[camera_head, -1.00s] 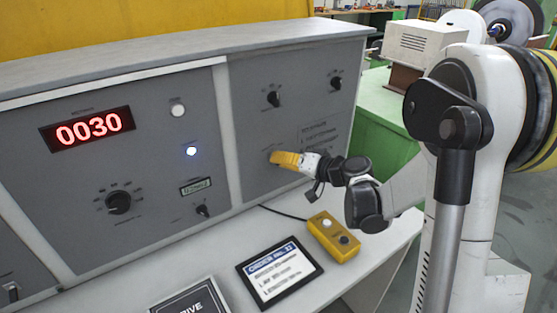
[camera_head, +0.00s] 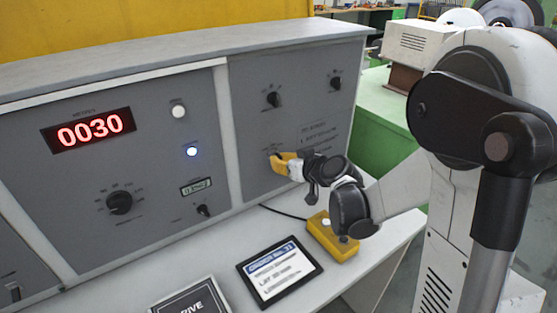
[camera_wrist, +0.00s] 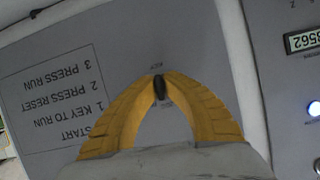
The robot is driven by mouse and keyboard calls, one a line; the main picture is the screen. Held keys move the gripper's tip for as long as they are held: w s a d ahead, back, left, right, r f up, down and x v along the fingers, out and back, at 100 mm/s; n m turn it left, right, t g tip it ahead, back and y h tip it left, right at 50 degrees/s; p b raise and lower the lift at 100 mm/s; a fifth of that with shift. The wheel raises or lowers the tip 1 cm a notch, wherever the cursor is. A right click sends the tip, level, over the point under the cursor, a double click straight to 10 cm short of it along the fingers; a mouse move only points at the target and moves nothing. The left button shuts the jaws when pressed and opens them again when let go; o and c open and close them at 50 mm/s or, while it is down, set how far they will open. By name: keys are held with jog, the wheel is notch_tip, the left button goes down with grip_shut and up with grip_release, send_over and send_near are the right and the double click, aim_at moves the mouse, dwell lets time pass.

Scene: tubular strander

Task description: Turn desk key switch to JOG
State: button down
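The key switch (camera_wrist: 160,88) is a small dark upright piece on the grey desk panel, with tiny labels around it that I cannot read. In the wrist view my gripper (camera_wrist: 160,85) has its two yellow fingers arched inward, with their tips against both sides of the key. My gripper also shows in the head view (camera_head: 275,158), at the lower left of the right-hand panel. There the key is mostly hidden by the fingers. I cannot tell which label the key points to.
Two dark rotary knobs (camera_head: 273,99) (camera_head: 335,83) sit above my gripper. A yellow button box (camera_head: 325,236) stands on the ledge below my wrist, beside a tablet (camera_head: 279,270). A printed start list (camera_wrist: 75,98) is on the panel next to the switch.

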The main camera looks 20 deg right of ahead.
jog(key=shift+n, duration=0.4)
jog(key=c, duration=1.6)
grip_release()
jog(key=v, duration=1.2)
jog(key=shift+a, duration=0.2)
